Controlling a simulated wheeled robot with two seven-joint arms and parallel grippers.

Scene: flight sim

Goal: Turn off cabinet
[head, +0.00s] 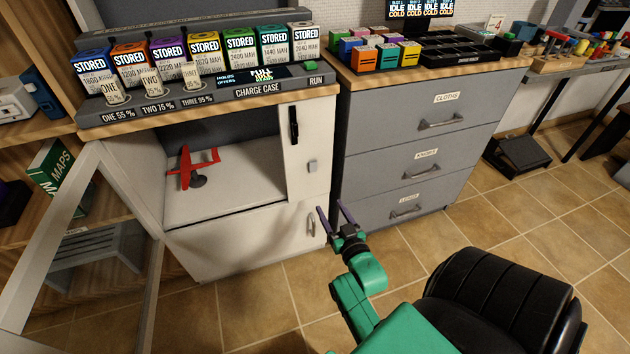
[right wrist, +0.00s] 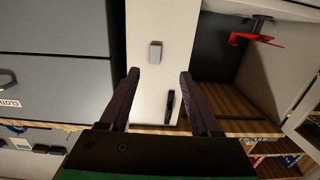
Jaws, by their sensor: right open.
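The white cabinet (head: 245,240) stands under the charge-case counter, with its glass-paned door (head: 120,210) swung open to the left. A red model plane (head: 190,168) sits inside; part of it shows in the right wrist view (right wrist: 245,38). On the panel right of the opening are a black handle (head: 294,124) and a small grey square switch (head: 312,166). In the right wrist view the grey switch (right wrist: 155,52) is just beyond and between my fingertips. My right gripper (head: 331,207) is open and empty, apart from the panel. My left gripper is out of view.
A grey drawer unit (head: 425,140) stands right of the cabinet. Several stored batteries (head: 205,50) stand on the counter above. A black seat (head: 500,300) is at front right. Tiled floor (head: 440,235) is open before the drawers.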

